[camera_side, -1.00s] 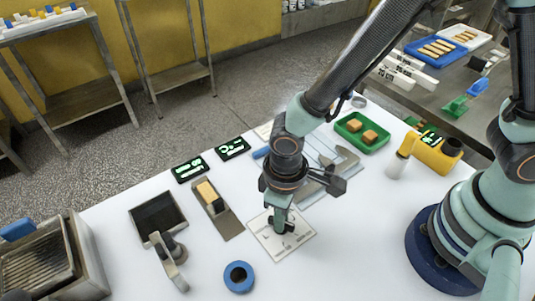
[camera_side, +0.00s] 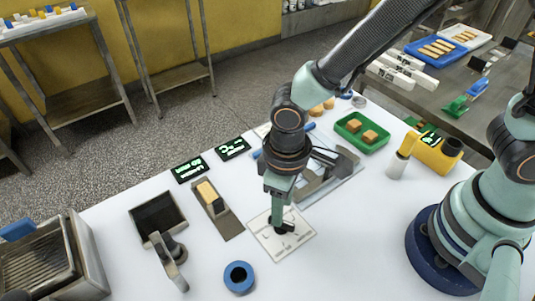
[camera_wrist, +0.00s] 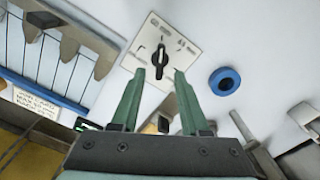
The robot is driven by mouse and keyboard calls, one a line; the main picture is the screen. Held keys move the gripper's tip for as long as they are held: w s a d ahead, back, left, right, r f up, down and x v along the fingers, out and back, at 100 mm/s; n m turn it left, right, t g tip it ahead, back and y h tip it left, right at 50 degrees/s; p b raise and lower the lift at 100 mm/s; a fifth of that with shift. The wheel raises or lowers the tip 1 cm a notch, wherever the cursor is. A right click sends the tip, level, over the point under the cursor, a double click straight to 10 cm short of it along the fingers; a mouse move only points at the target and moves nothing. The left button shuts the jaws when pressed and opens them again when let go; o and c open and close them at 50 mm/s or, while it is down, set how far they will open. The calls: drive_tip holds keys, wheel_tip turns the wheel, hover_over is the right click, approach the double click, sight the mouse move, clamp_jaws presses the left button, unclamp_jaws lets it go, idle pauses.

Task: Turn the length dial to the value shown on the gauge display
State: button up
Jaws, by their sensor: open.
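The dial is a black knob (camera_side: 284,228) on a square white plate (camera_side: 267,243) with small marks. In the wrist view, the knob (camera_wrist: 160,60) stands nearly upright in the picture on the plate (camera_wrist: 183,55), just ahead of my fingertips. My gripper (camera_side: 279,222) is above the plate in the side view; its open green fingers (camera_wrist: 158,76) are apart with empty space between the tips. Contact with the knob cannot be told. Two black displays with green characters, one left (camera_side: 190,169) and one right (camera_side: 232,149), stand behind; their values are too small to read.
A blue ring (camera_side: 239,262) lies near the plate. A wooden-block tool (camera_side: 222,218) and dark square pan (camera_side: 177,197) are to the left. A metal-and-blue comb frame (camera_side: 345,168), green tray (camera_side: 345,141) and yellow device (camera_side: 430,157) lie behind and right. White table is clear in front.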

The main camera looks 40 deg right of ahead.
wheel_tip(320, 180, up, 8)
drive_tip(key=shift+f, duration=0.15)
idle(0.3)
drive_tip(key=w+d+r+m+t, duration=0.2)
drive_tip(key=d+r, duration=0.3)
drive_tip(key=d, duration=0.6)
drive_tip(key=w+d+r+m+t, duration=0.2)
drive_tip(key=d+r, duration=0.4)
drive_tip(key=d, duration=0.6)
drive_tip(key=shift+d+r+m+t, duration=0.15)
drive_tip(key=shift+d+m+t, duration=0.05)
drive_tip(key=shift+m+t, duration=0.7)
